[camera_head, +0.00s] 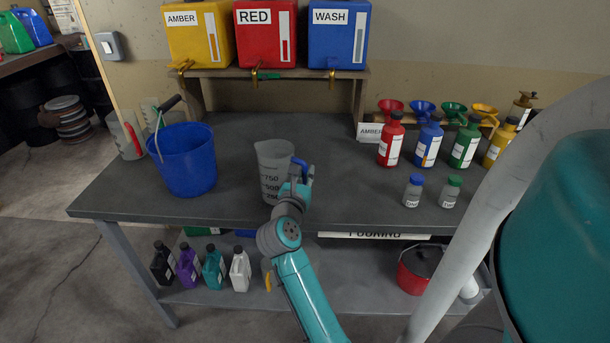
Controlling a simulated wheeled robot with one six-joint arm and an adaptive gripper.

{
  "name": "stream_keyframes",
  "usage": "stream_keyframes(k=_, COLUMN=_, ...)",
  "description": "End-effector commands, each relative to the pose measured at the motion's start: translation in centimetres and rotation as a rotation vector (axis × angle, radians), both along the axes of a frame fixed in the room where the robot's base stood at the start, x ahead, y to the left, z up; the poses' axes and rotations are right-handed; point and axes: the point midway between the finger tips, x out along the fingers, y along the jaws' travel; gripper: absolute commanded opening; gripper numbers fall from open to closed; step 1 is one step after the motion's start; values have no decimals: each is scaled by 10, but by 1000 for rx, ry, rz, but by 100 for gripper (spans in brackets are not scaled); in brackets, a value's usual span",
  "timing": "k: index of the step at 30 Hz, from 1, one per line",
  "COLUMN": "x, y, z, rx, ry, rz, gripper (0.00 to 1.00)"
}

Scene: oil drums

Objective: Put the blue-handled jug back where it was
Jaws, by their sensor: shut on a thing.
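The blue-handled jug (270,158) is a translucent grey measuring jug with dark volume marks. It is upright at the middle of the grey bench (300,133), with its blue handle on the right side. My gripper (298,176) is shut on the handle, reaching in from the front. The gripper and wrist hide part of the handle and the jug's lower right. I cannot tell whether the jug's base touches the bench or is slightly above it. The jug looks empty, but its inside is hard to see.
A blue bucket (184,160) stands left of the jug, with a red-handled jug (128,140) beyond it. Amber (198,38), red (265,38) and blue (338,38) tanks sit on the rear shelf. Several bottles (390,145) stand right. Bare bench lies between the jug and bottles.

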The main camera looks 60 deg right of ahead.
Motion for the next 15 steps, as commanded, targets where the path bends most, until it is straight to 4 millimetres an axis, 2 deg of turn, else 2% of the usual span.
stream_keyframes(k=13, x=0, y=0, z=-8, rx=0, ry=0, rz=0, gripper=0)
stream_keyframes(k=14, x=0, y=0, z=-8, rx=0, ry=0, rz=0, gripper=20)
stream_keyframes(k=15, x=0, y=0, z=-8, rx=0, ry=0, rz=0, gripper=30)
